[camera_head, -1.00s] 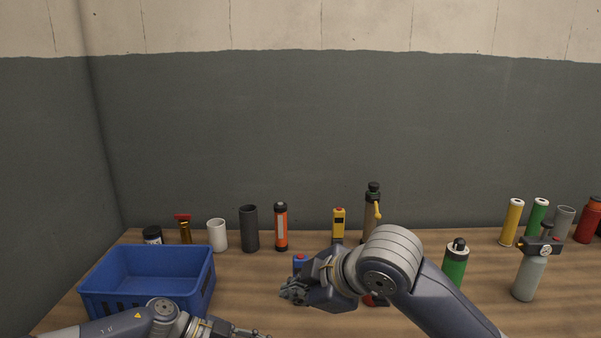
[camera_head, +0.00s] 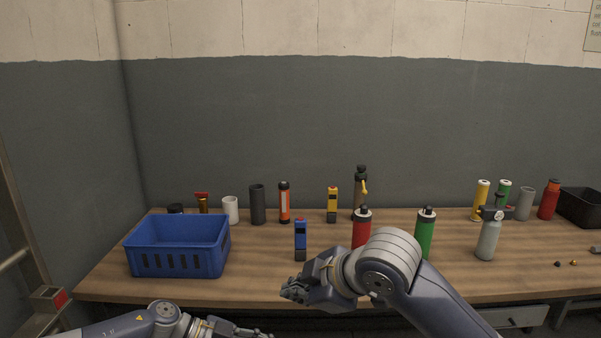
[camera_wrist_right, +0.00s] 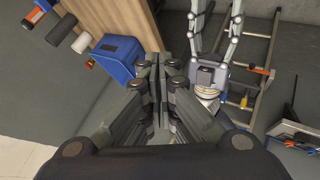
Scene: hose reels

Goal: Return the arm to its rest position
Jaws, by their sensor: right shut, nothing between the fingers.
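My right gripper (camera_head: 292,290) is in front of the table's front edge in the head view, with its arm coming in from the lower right. It is shut and empty; its closed fingers (camera_wrist_right: 160,90) show in the right wrist view. My left gripper (camera_head: 240,333) is at the bottom edge of the head view, partly cut off, so its jaws are unclear. Both grippers are apart from the things on the wooden table (camera_head: 270,262). My right arm stands in front of part of the table's edge and the lower red bottle.
A blue crate (camera_head: 178,262) stands at the table's left. A blue device (camera_head: 300,240), a red bottle (camera_head: 361,230) and a green bottle (camera_head: 424,235) stand near the middle. A grey bottle (camera_head: 488,240) stands farther right. A ladder-like frame (camera_wrist_right: 255,75) shows in the wrist view.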

